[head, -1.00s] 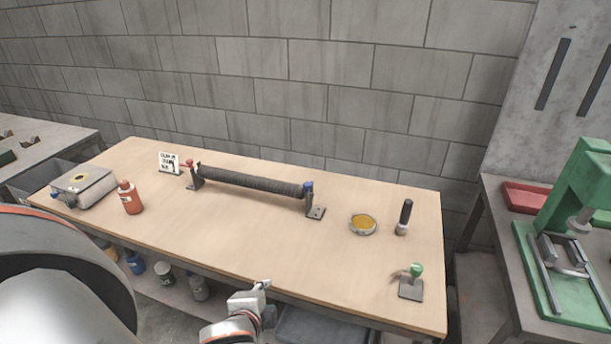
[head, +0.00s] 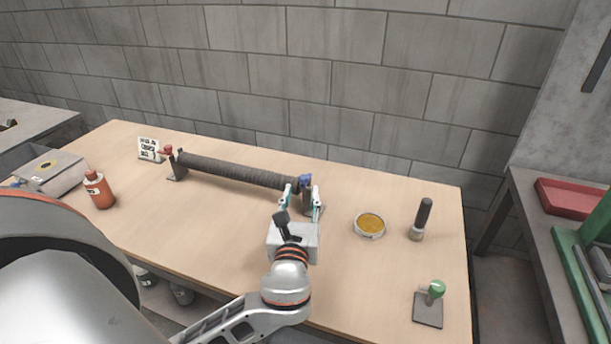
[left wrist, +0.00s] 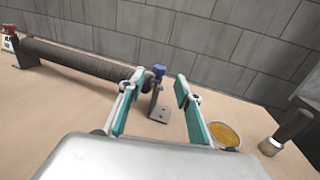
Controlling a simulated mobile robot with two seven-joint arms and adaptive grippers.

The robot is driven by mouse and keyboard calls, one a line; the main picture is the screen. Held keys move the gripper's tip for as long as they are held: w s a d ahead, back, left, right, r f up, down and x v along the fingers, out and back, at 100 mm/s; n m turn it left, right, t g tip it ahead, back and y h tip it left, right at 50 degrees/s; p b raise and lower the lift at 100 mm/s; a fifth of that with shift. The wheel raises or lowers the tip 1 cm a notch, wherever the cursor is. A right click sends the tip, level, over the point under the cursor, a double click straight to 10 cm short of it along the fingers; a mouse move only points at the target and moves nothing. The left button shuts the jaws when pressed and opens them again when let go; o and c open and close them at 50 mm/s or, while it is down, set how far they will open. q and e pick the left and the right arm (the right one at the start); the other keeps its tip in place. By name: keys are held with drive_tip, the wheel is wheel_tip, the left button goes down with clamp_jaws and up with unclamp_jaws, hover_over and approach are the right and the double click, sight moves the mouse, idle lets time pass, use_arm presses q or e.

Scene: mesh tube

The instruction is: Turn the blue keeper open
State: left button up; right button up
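The blue keeper (head: 305,179) sits on top of the bracket at the right end of the dark mesh tube (head: 240,172). In the left wrist view the blue keeper (left wrist: 158,71) shows between and beyond the fingers, above its grey bracket (left wrist: 157,106). My left gripper (head: 302,193) is open with teal finger pads and nothing between them; in the head view its fingertips overlap the bracket area. In the left wrist view the left gripper (left wrist: 155,85) points at the keeper, and I see no contact. A red keeper (head: 166,150) is at the tube's left end. My right gripper is not in view.
A round dish of yellow material (head: 370,224) and a black-handled tool (head: 421,217) stand right of the bracket. A green-knobbed stamp (head: 434,292) is at the front right. A red-brown bottle (head: 98,190), a metal box (head: 50,170) and a sign (head: 149,148) are at left.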

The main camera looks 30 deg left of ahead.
sight(303, 180)
use_arm(q)
drive_tip(key=x, duration=0.7)
drive_tip(key=shift+w+a+r, duration=0.1)
drive_tip(key=shift+w, duration=0.05)
clamp_jaws()
